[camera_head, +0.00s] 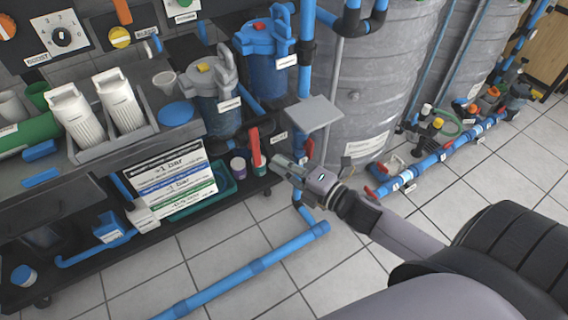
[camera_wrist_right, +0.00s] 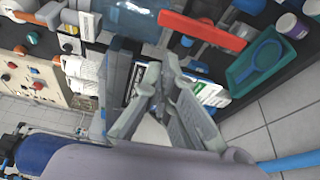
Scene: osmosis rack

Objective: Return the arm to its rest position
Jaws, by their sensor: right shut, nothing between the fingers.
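My right gripper (camera_head: 278,160) reaches in from the lower right of the head view, in front of the rack. Its fingers are shut and hold nothing. In the right wrist view the closed fingers (camera_wrist_right: 162,72) fill the middle. A red valve handle (camera_head: 255,147) hangs just left of the fingertips in the head view; it also shows above the fingers in the wrist view (camera_wrist_right: 202,31). I cannot tell whether the fingertips touch it, but they look apart. My left gripper is not in view.
Blue filter housings (camera_head: 268,50) and a rack shelf (camera_head: 60,182) with white cartridges (camera_head: 118,98) stand at left. Grey tanks (camera_head: 385,70) stand behind. A blue floor pipe (camera_head: 255,268) crosses the tiles. A green tray (camera_wrist_right: 262,62) lies near the rack's base.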

